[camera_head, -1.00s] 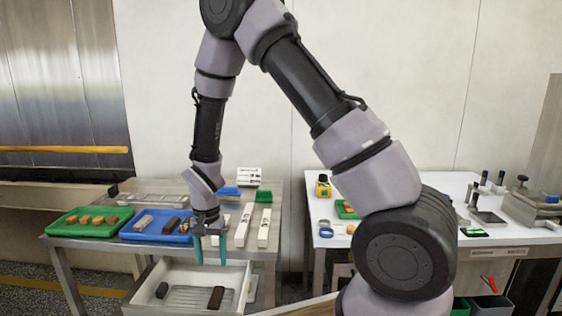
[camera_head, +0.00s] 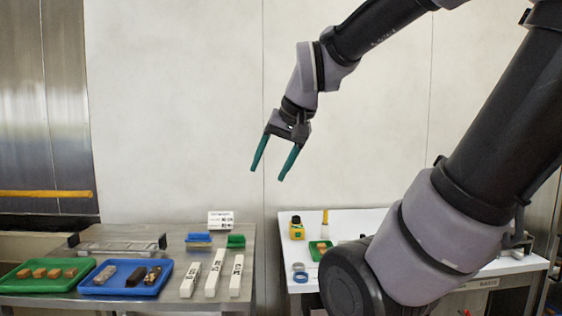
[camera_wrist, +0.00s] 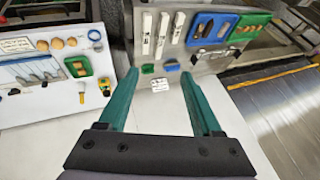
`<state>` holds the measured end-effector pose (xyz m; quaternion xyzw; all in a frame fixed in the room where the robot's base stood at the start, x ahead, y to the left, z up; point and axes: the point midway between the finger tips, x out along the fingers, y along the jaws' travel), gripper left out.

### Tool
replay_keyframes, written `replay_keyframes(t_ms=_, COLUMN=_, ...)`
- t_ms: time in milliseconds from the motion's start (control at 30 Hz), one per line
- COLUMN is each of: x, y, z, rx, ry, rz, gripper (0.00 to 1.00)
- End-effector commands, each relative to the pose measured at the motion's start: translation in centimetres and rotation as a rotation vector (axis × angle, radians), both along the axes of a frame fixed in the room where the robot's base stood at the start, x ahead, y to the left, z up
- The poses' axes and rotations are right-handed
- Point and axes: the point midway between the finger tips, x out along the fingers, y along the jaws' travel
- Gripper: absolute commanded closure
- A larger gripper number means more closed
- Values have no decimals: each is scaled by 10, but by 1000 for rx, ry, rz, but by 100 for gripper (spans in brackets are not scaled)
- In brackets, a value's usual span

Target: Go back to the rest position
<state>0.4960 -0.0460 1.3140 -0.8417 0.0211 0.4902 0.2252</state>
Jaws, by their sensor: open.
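My gripper (camera_head: 273,172) is raised in front of the pale wall, above and behind the tables. Its two green fingers are spread apart and point down and a little to the left. Nothing is between them. In the wrist view the gripper (camera_wrist: 145,82) also shows open and empty, with both tables seen beyond the fingertips.
The air around my gripper is clear.

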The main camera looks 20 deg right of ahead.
Motion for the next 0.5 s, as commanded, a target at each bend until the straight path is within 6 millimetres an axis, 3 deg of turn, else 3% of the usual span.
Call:
replay_keyframes(t_ms=200, x=-27, y=-11, z=13, rx=-16, ry=-62, rz=-6, gripper=34)
replay_keyframes(t_ms=500, x=-28, y=-12, z=13, rx=-18, ry=-65, rz=-5, gripper=34)
